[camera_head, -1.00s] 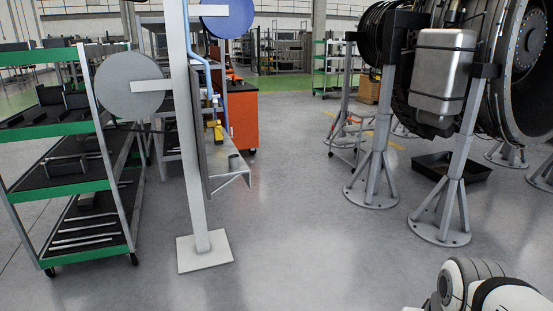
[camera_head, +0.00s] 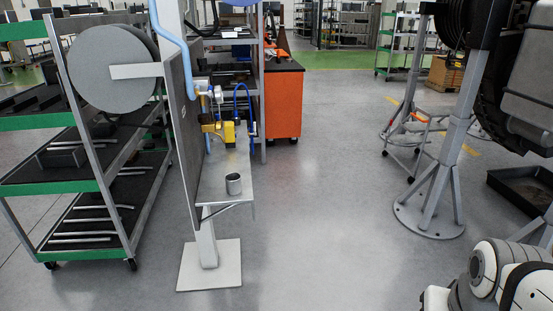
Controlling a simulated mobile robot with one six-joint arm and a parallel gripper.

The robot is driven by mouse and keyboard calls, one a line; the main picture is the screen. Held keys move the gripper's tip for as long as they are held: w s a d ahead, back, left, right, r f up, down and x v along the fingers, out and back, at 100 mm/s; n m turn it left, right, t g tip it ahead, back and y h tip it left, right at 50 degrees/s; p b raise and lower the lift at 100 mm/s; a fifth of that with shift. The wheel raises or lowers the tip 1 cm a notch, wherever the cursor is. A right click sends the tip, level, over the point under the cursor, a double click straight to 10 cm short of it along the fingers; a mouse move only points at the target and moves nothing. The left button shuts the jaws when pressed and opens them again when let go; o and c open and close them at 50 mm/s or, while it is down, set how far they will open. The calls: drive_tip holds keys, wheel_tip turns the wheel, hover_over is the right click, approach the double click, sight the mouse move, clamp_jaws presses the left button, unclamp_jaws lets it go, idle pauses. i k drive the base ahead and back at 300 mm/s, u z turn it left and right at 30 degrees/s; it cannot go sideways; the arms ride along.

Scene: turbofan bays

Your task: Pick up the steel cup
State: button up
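A small steel cup (camera_head: 234,184) stands upright near the front end of a narrow grey shelf (camera_head: 230,165). The shelf is fixed to the side of an upright panel on a post. A yellow tool (camera_head: 220,131) with blue hoses is behind the cup. Part of my white and black arm shows at the bottom right, well apart from the cup. My gripper itself does not show.
The post's square base plate (camera_head: 209,265) lies on the floor below the shelf. A green-edged cart (camera_head: 85,185) stands at left, an orange cabinet (camera_head: 283,105) behind, and an engine stand (camera_head: 435,205) at right. The floor between is clear.

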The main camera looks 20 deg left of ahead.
sight(233, 182)
drive_tip(key=u, duration=0.6)
drive_tip(key=i, duration=1.2)
drive_tip(key=u, duration=1.25)
drive_tip(key=i, duration=0.35)
drive_tip(key=u, duration=0.15)
drive_tip(key=k, duration=0.7)
drive_tip(key=u, duration=0.2)
drive_tip(key=i, duration=0.75)
drive_tip(key=z, duration=0.15)
